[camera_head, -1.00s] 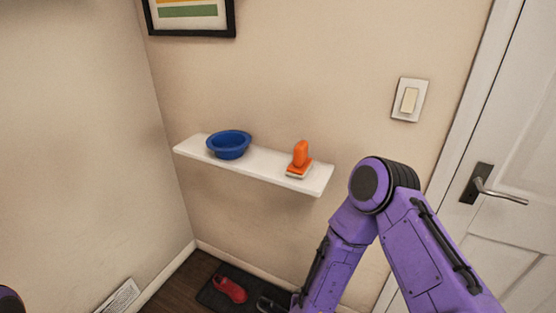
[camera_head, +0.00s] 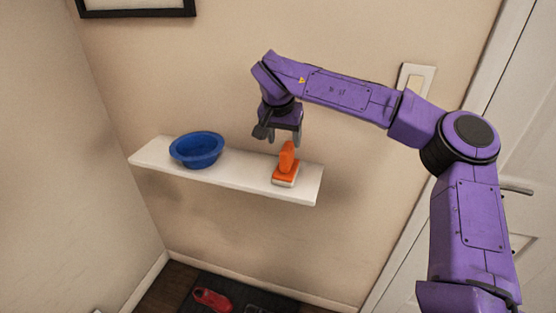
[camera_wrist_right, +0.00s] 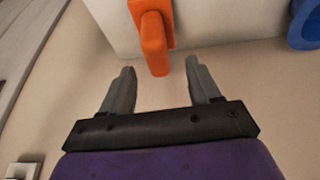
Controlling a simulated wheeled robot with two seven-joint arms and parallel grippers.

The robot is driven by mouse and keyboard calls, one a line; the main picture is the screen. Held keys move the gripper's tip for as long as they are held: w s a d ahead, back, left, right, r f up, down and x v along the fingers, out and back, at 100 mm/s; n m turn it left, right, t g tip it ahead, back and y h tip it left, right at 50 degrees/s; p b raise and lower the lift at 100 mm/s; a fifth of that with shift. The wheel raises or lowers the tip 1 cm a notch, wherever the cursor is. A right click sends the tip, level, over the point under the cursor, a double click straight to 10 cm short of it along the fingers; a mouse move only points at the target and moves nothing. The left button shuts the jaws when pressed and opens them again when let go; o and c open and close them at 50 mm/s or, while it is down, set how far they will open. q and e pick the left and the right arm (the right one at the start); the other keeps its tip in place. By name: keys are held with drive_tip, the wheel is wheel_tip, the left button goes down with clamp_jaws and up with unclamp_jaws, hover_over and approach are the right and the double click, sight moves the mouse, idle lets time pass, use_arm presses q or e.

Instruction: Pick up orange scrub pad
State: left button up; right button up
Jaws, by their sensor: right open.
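The orange scrub pad (camera_head: 286,160) stands upright near the right end of the white wall shelf (camera_head: 235,181), with its orange handle up and a pale pad beneath. My right gripper (camera_head: 284,138) is open and points down just above the handle. In the right wrist view the handle of the scrub pad (camera_wrist_right: 154,45) shows just beyond and between the two spread fingertips (camera_wrist_right: 160,70). Nothing is between the fingers. My left gripper is not in view.
A blue bowl (camera_head: 197,150) stands on the shelf, left of the scrub pad. A framed picture (camera_head: 137,8) hangs above. A red shoe (camera_head: 212,299) lies on a dark mat on the floor. A light switch (camera_head: 416,79) and a white door are at the right.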

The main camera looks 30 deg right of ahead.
sight(291, 149)
drive_tip(key=f, duration=0.1)
drive_tip(key=s+d+f+p, duration=0.1)
drive_tip(key=f, duration=0.1)
drive_tip(key=shift+d, duration=0.2)
drive_tip(key=w+f, duration=0.1)
drive_tip(key=f, duration=0.1)
drive_tip(key=w+d+f, duration=0.1)
drive_tip(key=w+f, duration=0.1)
drive_tip(key=shift+w+f, duration=0.1)
drive_tip(key=shift+f, duration=0.1)
drive_tip(key=shift+s+d+r, duration=0.1)
drive_tip(key=shift+s+r, duration=0.1)
drive_tip(key=shift+s, duration=0.2)
drive_tip(key=shift+s+r, duration=0.15)
drive_tip(key=c, duration=0.4)
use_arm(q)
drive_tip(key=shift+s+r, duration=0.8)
use_arm(e)
clamp_jaws()
